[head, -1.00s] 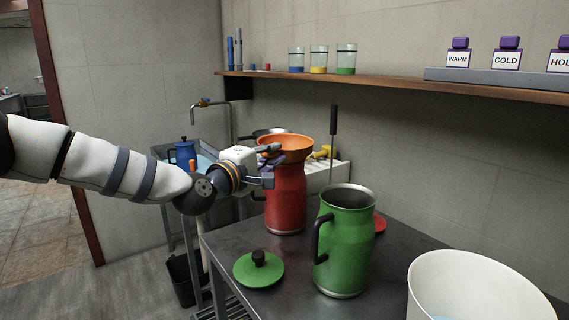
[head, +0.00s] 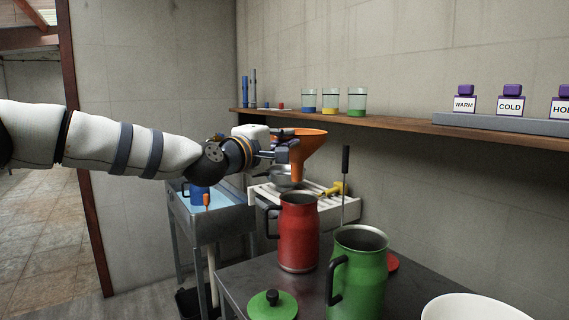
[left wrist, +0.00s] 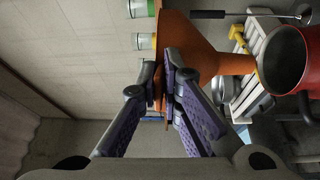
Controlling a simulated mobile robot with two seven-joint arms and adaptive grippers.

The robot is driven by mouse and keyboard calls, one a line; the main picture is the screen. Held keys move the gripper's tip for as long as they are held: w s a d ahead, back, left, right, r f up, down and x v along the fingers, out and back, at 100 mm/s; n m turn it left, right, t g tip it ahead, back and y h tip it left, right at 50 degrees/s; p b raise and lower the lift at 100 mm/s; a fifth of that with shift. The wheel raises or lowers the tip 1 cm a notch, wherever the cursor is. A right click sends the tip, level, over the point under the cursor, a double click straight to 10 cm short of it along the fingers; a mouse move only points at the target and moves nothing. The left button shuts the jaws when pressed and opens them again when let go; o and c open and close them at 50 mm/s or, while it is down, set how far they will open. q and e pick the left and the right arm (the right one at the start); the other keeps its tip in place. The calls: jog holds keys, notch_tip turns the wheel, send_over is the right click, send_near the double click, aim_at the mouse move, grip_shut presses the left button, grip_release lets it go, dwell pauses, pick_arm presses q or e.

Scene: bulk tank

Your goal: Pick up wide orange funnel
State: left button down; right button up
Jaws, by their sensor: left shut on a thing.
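The wide orange funnel (head: 309,148) is held in the air above the red can (head: 299,232), clear of its mouth, with its spout pointing down. My left gripper (head: 288,151) is shut on the funnel at its wide upper part. In the left wrist view the two purple-padded fingers (left wrist: 172,88) close on the funnel (left wrist: 190,45), and its spout points right toward the open mouth of the red can (left wrist: 285,60). My right gripper is not in view.
A green can (head: 358,275) and a green lid (head: 271,305) are on the dark table (head: 240,278). A white bucket (head: 470,307) stands at front right. A sink (head: 215,215) is behind. A wooden shelf (head: 400,124) with jars runs along the wall.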

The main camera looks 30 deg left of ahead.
pick_arm(q)
notch_tip(320, 180, up, 7)
jog(key=s, duration=0.2)
jog(key=shift+t, duration=0.4)
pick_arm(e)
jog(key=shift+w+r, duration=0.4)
pick_arm(q)
jog(key=shift+f, duration=0.1)
dwell(0.4)
